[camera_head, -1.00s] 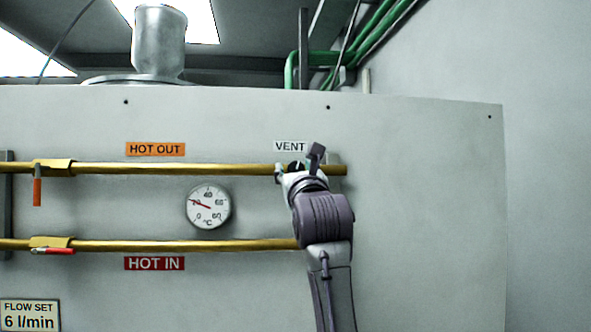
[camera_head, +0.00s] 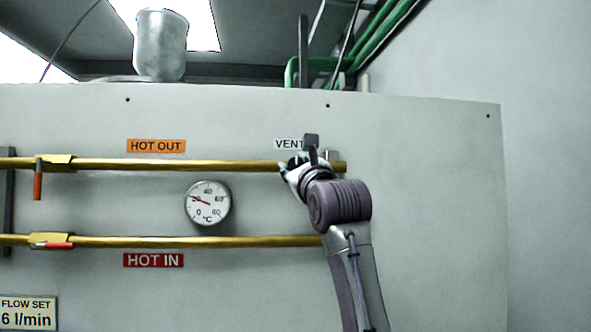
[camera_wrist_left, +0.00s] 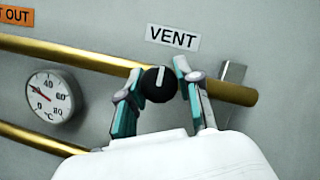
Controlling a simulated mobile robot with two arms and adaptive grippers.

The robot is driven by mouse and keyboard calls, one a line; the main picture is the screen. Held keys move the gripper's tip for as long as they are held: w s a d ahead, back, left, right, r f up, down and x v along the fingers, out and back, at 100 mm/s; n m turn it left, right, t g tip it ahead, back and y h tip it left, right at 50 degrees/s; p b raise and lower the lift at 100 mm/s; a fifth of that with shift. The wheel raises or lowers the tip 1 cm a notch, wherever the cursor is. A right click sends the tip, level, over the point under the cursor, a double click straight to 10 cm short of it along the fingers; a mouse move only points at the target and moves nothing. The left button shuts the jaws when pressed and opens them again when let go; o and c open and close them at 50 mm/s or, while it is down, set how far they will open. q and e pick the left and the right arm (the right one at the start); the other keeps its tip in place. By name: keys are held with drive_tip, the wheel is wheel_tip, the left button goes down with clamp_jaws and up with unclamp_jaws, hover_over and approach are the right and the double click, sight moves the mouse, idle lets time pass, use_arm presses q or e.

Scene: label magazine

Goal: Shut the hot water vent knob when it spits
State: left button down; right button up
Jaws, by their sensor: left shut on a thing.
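The vent knob (camera_wrist_left: 160,84) is round and black with a white pointer line, on the upper brass pipe under the VENT label (camera_wrist_left: 172,38). In the left wrist view the line stands nearly upright in the picture. My left gripper (camera_wrist_left: 158,71) is shut on the knob, one teal-padded finger on each side. In the head view my left gripper (camera_head: 291,166) is at the right end of the upper pipe (camera_head: 220,165), and the knob is mostly hidden by the hand. No water or spray shows. My right gripper is not in view.
A dial thermometer (camera_head: 208,203) sits between the upper pipe and the lower brass pipe (camera_head: 200,241). The orange valve handle (camera_head: 38,185) hangs down; the red one (camera_head: 58,246) lies along the lower pipe. The panel to the right is clear.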

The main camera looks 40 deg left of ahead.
use_arm(q)
drive_tip(key=c, duration=0.8)
unclamp_jaws()
drive_tip(key=shift+o, duration=0.2)
drive_tip(key=shift+s, duration=0.1)
drive_tip(key=shift+d, duration=0.1)
drive_tip(key=v, duration=1.1)
drive_tip(key=shift+s+d+f, duration=0.2)
drive_tip(key=shift+d, duration=0.1)
